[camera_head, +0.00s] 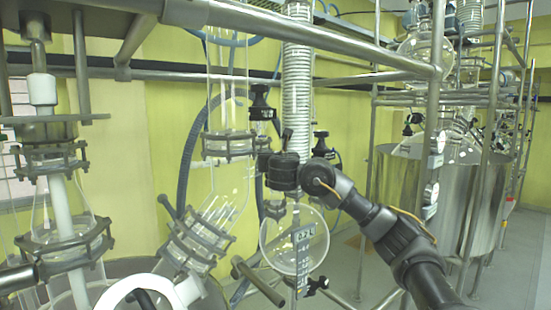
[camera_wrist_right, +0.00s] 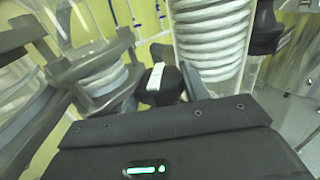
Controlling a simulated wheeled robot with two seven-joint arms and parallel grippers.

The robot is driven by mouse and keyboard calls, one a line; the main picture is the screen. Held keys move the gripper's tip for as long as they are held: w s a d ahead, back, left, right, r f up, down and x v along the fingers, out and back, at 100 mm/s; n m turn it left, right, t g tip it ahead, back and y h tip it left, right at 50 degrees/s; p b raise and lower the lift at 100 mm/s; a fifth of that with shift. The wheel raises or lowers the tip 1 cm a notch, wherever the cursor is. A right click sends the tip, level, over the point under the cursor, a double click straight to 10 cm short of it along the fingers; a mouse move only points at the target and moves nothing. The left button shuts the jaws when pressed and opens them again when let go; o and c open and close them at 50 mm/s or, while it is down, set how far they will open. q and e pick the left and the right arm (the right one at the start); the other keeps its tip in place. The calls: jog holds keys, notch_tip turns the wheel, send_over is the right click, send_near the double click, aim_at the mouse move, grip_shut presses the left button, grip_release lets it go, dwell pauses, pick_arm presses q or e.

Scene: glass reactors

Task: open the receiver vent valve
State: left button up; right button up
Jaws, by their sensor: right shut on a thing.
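The receiver is a round clear glass flask (camera_head: 285,242) with a label, below the coiled glass condenser in the head view. My right gripper (camera_head: 284,172) reaches in from the right and sits just above the receiver's neck. It is shut on the receiver vent valve, which it mostly hides in the head view. In the right wrist view a black handle with a white mark (camera_wrist_right: 155,84) shows just beyond the dark gripper body; I cannot tell the handle's turn angle. My left gripper is not in view.
The coiled condenser (camera_head: 297,85) stands right above my right gripper. Other black valve knobs (camera_head: 262,102) (camera_head: 320,145) are close by. Clamped glass pipework (camera_head: 205,235) stands to the left. A steel rail (camera_head: 330,38) crosses above. A steel vessel (camera_head: 455,200) is at the right.

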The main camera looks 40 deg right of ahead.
jog(key=n+t+y+b, duration=0.1)
jog(key=n+t+y, duration=0.1)
jog(key=y, duration=0.3)
jog(key=shift+d+f+n, duration=0.1)
jog(key=shift+n, duration=0.7)
jog(key=n+t+y, duration=0.1)
jog(key=n+y, duration=0.1)
jog(key=y, duration=0.2)
jog(key=shift+n, duration=0.4)
jog(key=y, duration=0.1)
jog(key=n+y, duration=0.2)
jog(key=shift+r+y+p, duration=0.25)
jog(key=shift+y+p, duration=0.1)
jog(key=shift+y, duration=0.05)
jog(key=shift+n+g+y+p, duration=0.5)
jog(key=shift+n+y+p, duration=0.3)
jog(key=shift+n+y, duration=0.65)
jog(key=shift+f+y, duration=0.1)
jog(key=shift+y, duration=0.25)
jog(key=o, duration=0.7)
